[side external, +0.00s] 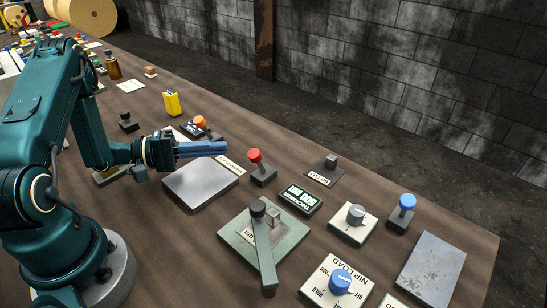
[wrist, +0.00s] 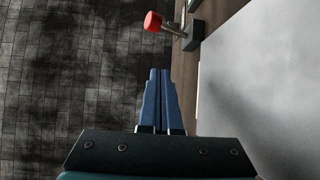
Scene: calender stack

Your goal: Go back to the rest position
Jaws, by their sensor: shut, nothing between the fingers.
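My gripper (side external: 222,148) has blue fingers that are shut together and empty. In the side external view it points to the right, held above the table beside a flat grey plate (side external: 200,185). In the wrist view the closed fingers (wrist: 160,75) point up the picture, with the grey plate (wrist: 265,85) to their right. A red-knobbed lever (side external: 254,155) stands beyond the fingertips, and its red knob (wrist: 153,21) shows near the top of the wrist view. No marked rest position is visible.
A lever panel (side external: 235,240), a thickness display (side external: 301,199), a grey knob (side external: 355,214), a blue-topped lever (side external: 407,202) and a nip load dial (side external: 340,281) fill the right of the table. A yellow block (side external: 172,103) and a brown bottle (side external: 113,67) stand farther back.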

